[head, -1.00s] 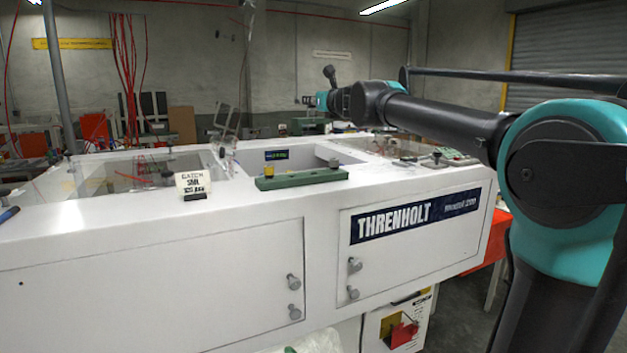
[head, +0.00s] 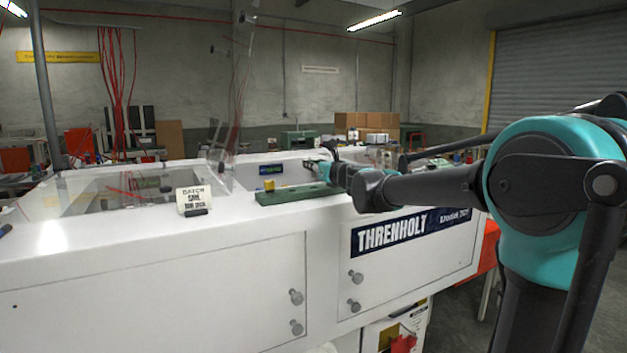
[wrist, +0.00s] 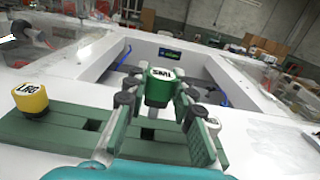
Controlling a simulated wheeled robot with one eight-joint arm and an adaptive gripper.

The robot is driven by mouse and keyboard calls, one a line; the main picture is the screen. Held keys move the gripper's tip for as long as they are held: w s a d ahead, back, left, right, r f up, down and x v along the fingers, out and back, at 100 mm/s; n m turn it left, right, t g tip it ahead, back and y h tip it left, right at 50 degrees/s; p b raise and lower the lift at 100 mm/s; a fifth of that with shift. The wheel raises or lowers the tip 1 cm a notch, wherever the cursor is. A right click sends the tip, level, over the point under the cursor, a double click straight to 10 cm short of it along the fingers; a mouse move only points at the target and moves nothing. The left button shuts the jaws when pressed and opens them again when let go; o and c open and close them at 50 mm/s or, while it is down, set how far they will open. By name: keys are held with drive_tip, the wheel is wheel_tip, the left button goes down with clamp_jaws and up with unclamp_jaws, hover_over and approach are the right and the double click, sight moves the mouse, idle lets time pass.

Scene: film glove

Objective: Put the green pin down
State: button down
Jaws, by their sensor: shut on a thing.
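My gripper (wrist: 157,98) is shut on the green pin (wrist: 160,88), whose cap has a white label on top. It holds the pin upright over the long green block (wrist: 60,132), which also shows in the head view (head: 285,196). A square hole (wrist: 148,133) in the block shows just below the pin, between the fingers. I cannot tell whether the pin's lower end touches the block. In the head view, my gripper (head: 318,170) is low over the block's right part, and the pin is too small to make out clearly.
A yellow pin (wrist: 31,101) stands at the block's left end. Another empty square hole (wrist: 91,125) lies between it and my gripper. A pale capped thing (wrist: 212,124) is partly hidden behind the right finger. A batch card (head: 194,200) stands left on the white machine top.

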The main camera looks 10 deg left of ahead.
drive_tip(key=shift+f, duration=2.4)
drive_tip(key=shift+f, duration=0.15)
drive_tip(key=c, duration=1.3)
unclamp_jaws()
drive_tip(key=v, duration=1.2)
